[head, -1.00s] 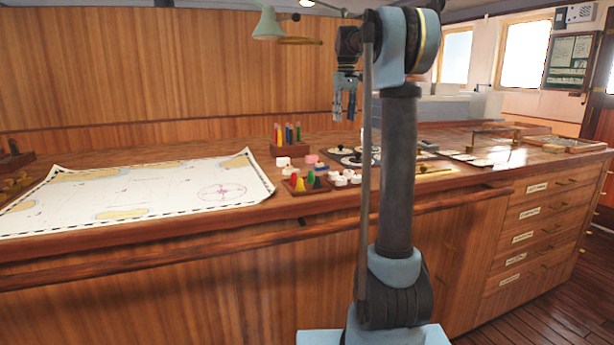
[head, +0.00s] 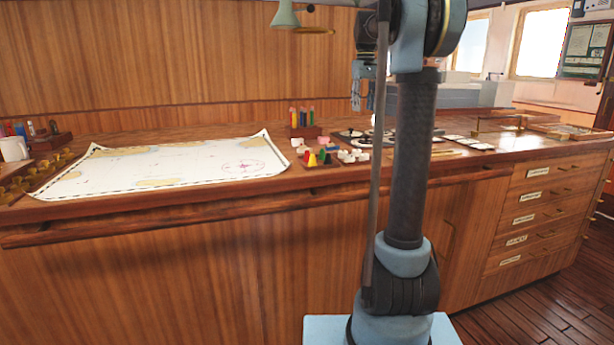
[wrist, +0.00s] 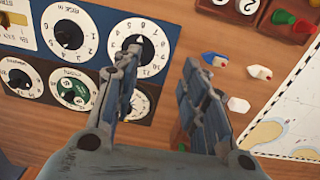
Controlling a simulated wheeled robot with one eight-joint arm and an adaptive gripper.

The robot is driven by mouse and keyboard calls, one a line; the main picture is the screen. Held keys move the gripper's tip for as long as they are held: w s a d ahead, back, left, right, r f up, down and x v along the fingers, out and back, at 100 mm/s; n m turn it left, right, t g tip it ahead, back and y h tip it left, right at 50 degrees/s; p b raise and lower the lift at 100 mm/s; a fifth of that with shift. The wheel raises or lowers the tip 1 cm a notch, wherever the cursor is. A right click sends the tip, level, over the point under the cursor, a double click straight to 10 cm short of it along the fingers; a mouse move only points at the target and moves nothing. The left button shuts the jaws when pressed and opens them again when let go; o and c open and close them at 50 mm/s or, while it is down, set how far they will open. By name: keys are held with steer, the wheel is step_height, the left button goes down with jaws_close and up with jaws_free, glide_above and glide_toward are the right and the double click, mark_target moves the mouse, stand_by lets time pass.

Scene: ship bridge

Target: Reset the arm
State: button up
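My gripper (head: 362,92) hangs from my raised arm in the head view, above the back part of the wooden chart counter (head: 230,205). In the wrist view my gripper (wrist: 163,62) points down with its two fingers apart and nothing between them. Bare wood and part of a dial panel (wrist: 65,30) show beneath it. My arm column hides part of the counter behind it in the head view.
A sea chart (head: 180,165) lies on the counter at left. Coloured pieces (head: 316,158) and a pen holder (head: 304,122) stand right of it. A white mug (head: 14,149) is at far left. Labelled drawers (head: 530,215) are at right. A green lamp (head: 285,14) hangs above.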

steer(key=s+d+f+m+t+h, duration=0.15)
steer(key=s+d+f, duration=0.3)
steer(key=s, duration=0.55)
steer(key=s+d+f+m, duration=0.25)
steer(key=s+f, duration=0.35)
steer(key=s, duration=0.4)
steer(key=s+d+f+m+h, duration=0.15)
steer(key=s+d+f, duration=0.35)
steer(key=s, duration=0.5)
steer(key=s+a+f+n+y, duration=0.1)
steer(key=s+a+f, duration=0.4)
steer(key=a+f, duration=0.2)
steer(key=s+a+f+n+y, duration=0.1)
steer(key=s+a+f, duration=0.5)
steer(key=f, duration=0.6)
steer(key=shift+s+a+f+y, duration=0.15)
steer(key=shift+a+f+y, duration=0.15)
steer(key=shift+y, duration=0.3)
steer(key=shift+t, duration=0.25)
steer(key=shift+w+f, duration=0.15)
steer(key=shift+w, duration=0.3)
